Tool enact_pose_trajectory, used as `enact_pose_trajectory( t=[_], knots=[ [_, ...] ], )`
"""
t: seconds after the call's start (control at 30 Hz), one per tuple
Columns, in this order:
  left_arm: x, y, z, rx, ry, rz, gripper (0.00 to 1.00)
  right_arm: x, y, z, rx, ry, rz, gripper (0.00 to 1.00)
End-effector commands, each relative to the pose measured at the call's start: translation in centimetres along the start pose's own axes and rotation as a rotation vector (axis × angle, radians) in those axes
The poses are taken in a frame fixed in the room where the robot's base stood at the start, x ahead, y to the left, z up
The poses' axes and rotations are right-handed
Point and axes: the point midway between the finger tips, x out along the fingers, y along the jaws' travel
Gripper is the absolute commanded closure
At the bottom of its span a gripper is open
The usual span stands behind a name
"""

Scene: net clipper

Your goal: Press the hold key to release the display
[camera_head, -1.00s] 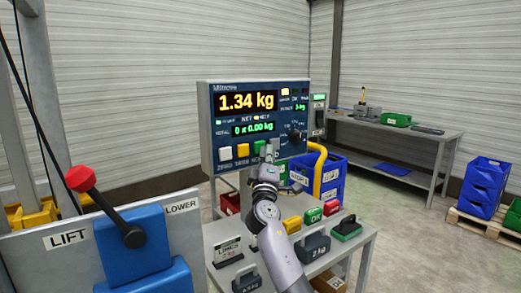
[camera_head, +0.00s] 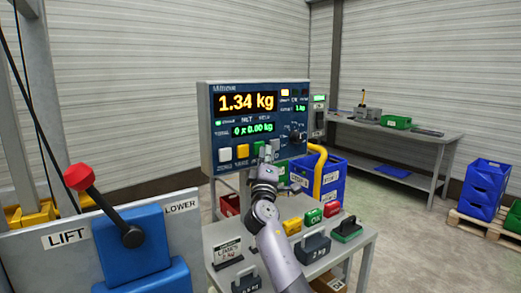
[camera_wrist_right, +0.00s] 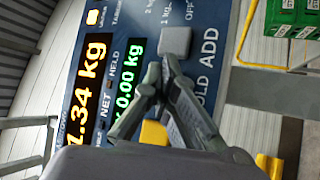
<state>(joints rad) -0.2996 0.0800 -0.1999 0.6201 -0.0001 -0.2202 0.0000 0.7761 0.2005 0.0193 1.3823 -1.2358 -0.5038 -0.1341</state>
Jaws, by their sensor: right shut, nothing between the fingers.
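The scale display (camera_head: 207,135) is a dark blue panel reading 1.34 kg in yellow and 0.00 kg in green. Along its bottom edge are a white key (camera_head: 225,155), a yellow key (camera_head: 242,151), a green key (camera_head: 258,147) and a grey key. My right gripper (camera_head: 264,158) is shut and empty, its tips at the green key, which is the hold key. In the right wrist view the closed fingertips (camera_wrist_right: 160,78) cover the hold key, beside the grey ADD key (camera_wrist_right: 175,40). Contact cannot be told. My left gripper is out of view.
A small table (camera_head: 345,240) below the display carries weights and green, red and yellow blocks. A blue lever box (camera_head: 130,240) with a red knob stands front left. A blue crate (camera_head: 331,180) stands behind, and a workbench (camera_head: 430,137) at the back right.

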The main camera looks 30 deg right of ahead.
Motion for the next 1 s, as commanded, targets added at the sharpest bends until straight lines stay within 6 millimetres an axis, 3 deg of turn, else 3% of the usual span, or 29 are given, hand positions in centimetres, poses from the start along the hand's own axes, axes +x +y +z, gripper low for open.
enact_pose_trajectory(
  t=[0.67, 1.0],
  knots=[
    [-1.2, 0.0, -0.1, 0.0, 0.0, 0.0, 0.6, -1.2, 1.0, 0.9, -0.001, 0.0, -0.001, 1.0],
    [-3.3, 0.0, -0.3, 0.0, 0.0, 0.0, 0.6, -3.5, 2.8, 2.6, -0.001, -0.001, 0.0, 1.0]
  ],
)
